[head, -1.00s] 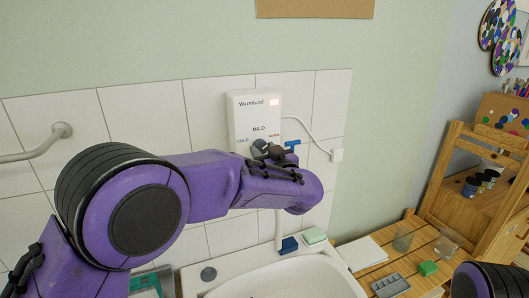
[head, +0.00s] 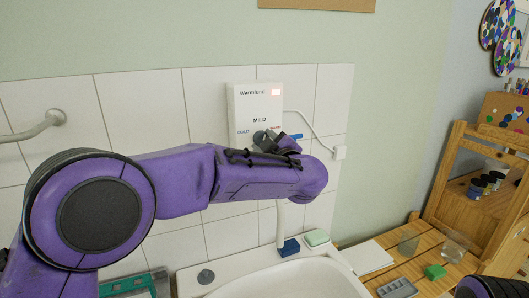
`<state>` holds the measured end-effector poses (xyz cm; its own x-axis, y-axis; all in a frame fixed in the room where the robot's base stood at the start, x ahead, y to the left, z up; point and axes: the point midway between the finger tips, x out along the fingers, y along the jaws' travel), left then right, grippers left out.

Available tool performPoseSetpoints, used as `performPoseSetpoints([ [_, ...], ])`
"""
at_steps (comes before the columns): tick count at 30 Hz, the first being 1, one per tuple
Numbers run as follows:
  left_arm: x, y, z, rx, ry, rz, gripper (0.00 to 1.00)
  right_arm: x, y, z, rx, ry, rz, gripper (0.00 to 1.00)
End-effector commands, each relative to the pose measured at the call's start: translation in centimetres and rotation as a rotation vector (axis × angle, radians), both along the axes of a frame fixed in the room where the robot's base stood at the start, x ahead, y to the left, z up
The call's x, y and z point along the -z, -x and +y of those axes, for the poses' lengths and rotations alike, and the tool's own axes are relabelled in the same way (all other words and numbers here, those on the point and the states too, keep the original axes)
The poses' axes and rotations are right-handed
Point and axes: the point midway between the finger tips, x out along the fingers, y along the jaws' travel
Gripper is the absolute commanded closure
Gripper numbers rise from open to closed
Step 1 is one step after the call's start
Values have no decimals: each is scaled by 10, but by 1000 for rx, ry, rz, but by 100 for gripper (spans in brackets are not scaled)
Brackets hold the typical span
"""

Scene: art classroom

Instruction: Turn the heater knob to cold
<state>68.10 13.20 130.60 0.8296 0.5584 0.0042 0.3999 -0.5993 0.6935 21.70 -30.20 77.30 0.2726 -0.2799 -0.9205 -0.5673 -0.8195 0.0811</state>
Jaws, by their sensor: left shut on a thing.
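The white wall heater (head: 255,106) hangs on the tiles above the sink, marked "Warmlund", with COLD at the left, MILD in the middle and a red label at the right. A small pink-red light shows at its upper right. The grey knob (head: 259,136) sits low on its front, partly covered by my left gripper (head: 266,139). The left gripper is shut on the knob, its fingers dark and tilted. The knob's pointer is hidden, so its setting cannot be told. My right gripper is out of view; only a piece of that arm shows at the lower right corner.
A towel rail (head: 35,128) is at the left. A wooden table (head: 412,255) with small items stands at the right.

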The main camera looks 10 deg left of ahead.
Motion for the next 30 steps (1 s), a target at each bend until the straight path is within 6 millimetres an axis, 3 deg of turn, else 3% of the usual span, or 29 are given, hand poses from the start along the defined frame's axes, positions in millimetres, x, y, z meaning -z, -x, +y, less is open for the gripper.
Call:
performPoseSetpoints([
  [1, 9, 0, 0, 0, 38, -17, 86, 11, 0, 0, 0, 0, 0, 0],
  [30, 5, -1, -1, 4, 799, -536, 86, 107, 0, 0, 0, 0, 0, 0],
])
